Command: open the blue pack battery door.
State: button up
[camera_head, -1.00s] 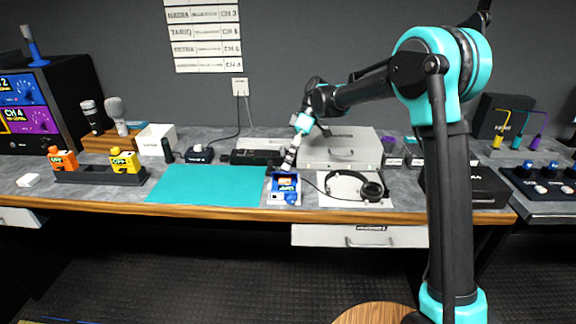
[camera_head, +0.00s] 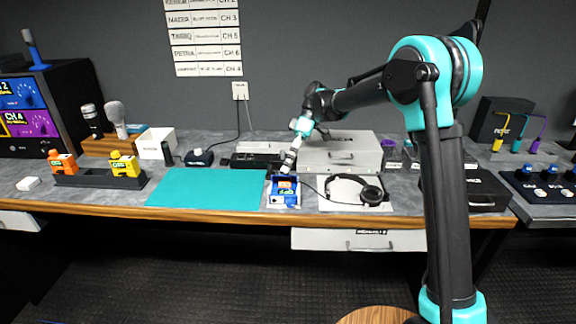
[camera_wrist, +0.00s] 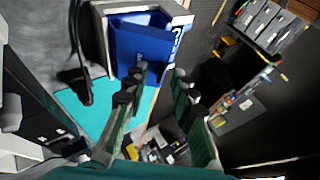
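The blue pack (camera_head: 286,193) stands in a small light holder (camera_head: 271,200) at the front of the desk, right of the teal mat. Its orange display faces up. My gripper (camera_head: 287,167) is just above and behind the pack in the head view. In the wrist view the pack's blue side (camera_wrist: 140,42) fills the upper middle, framed by the pale holder (camera_wrist: 101,30). The two fingers of my gripper (camera_wrist: 160,75) are apart, with nothing between them. The tips are close to the pack's blue side; I cannot tell whether one touches.
Headphones (camera_head: 372,195) lie on a white sheet right of the pack. A grey case (camera_head: 340,157) stands behind. The teal mat (camera_head: 207,188) is bare. Orange (camera_head: 62,164) and yellow (camera_head: 125,165) packs sit in a dark rack at left.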

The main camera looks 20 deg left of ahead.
notch_tip(320, 180, up, 10)
dwell(0.6)
jog(key=shift+d, duration=0.1)
